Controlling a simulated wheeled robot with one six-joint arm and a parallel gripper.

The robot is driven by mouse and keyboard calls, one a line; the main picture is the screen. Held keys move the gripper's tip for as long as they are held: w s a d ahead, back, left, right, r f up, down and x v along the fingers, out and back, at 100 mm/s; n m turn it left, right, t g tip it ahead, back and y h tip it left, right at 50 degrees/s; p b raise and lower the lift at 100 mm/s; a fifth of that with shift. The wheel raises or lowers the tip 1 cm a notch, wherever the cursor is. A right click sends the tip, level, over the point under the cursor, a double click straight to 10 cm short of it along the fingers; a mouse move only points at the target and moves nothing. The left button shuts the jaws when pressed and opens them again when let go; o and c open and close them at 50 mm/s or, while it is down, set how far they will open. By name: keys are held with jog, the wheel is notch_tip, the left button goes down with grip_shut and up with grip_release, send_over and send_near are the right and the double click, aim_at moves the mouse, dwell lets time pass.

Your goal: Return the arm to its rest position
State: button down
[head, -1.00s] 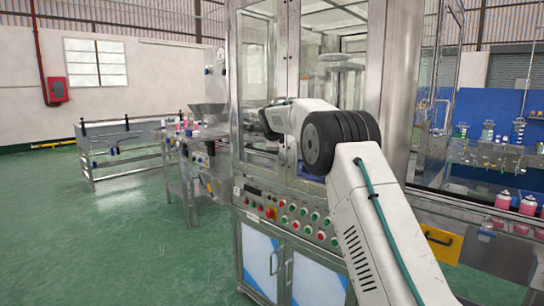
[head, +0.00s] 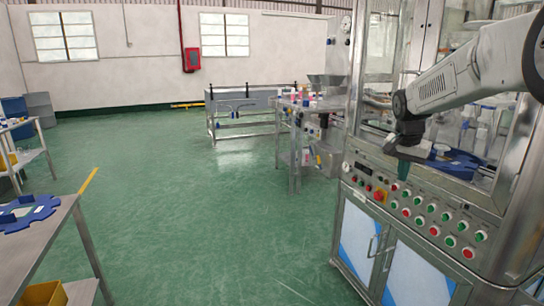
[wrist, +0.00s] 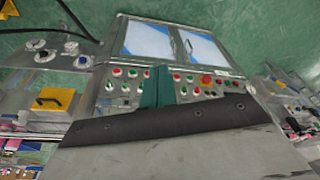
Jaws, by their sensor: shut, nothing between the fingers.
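My arm reaches in from the right in the head view and bends down at its wrist. My gripper (head: 403,168) hangs in front of the steel crimping machine (head: 345,215), close above its control panel. In the wrist view the teal fingers of my gripper (wrist: 158,88) are together, with nothing seen between them. The panel's red and green buttons (head: 433,230) show below and to the right of the gripper in the head view. The panel (wrist: 125,85) also shows behind the fingers in the wrist view.
A steel table (head: 75,222) with a blue ring-shaped part (head: 30,213) stands at the left. A blue disc-like part (head: 455,165) lies inside the machine. A side table (head: 296,115) holds small bottles. The green floor (head: 200,220) between is clear.

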jog(key=s+a+n, duration=0.3)
jog(key=s, duration=1.1)
jog(key=s+a+n+y, duration=0.1)
jog(key=s+a+n, duration=0.2)
jog(key=s, duration=1.2)
jog(key=s+a+n, duration=0.2)
jog(key=s+a, duration=0.3)
jog(key=s, duration=0.9)
jog(key=shift+s+f+n+g+y, duration=0.15)
jog(key=shift+f+n+g+y, duration=0.2)
jog(key=shift+n+g+y, duration=0.05)
